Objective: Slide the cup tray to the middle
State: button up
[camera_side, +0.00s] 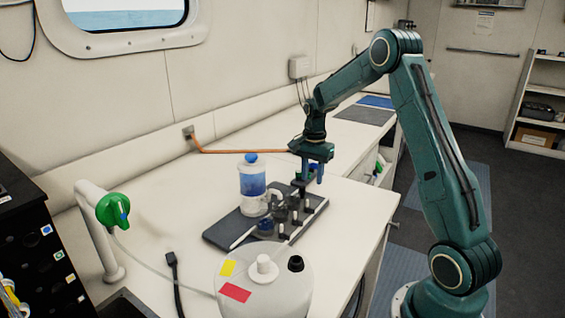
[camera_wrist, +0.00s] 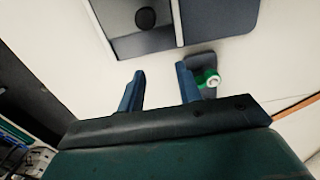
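The cup tray (camera_side: 222,232) is a dark grey slab with pale strips, lying on the white bench in the side view. Several small dark, see-through cups (camera_side: 281,213) stand on its right part, and a clear bottle with blue contents and a blue cap (camera_side: 253,187) stands on it too. In the wrist view, what seems to be the tray (camera_wrist: 220,22) is at the top edge, cut off. My gripper (camera_side: 311,178) is above the tray's right end, pointing down. In the wrist view its two blue fingers (camera_wrist: 160,70) are apart with nothing between them. Contact with the tray cannot be told.
A white container with red and yellow labels (camera_side: 262,285) stands in front of the tray. A white pipe with a green knob (camera_side: 113,210) is at left. An orange hose (camera_side: 235,151) runs along the wall. Bench left of the tray is mostly clear.

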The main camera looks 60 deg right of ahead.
jog(key=shift+r, duration=1.9)
jog(key=s+a+r+n+t, duration=0.1)
jog(key=s+a+r+n, duration=0.3)
jog(key=a+r, duration=0.3)
jog(key=s+a+r+n+t, duration=0.1)
jog(key=s+a+r+n, duration=0.4)
jog(key=a, duration=0.4)
jog(key=s+a+n+t, duration=0.3)
jog(key=s+a+n, duration=0.6)
jog(key=s, duration=0.5)
jog(key=shift+s+a+r+t, duration=0.15)
jog(key=shift+a+r+t, duration=0.15)
jog(key=shift+a+r, duration=0.25)
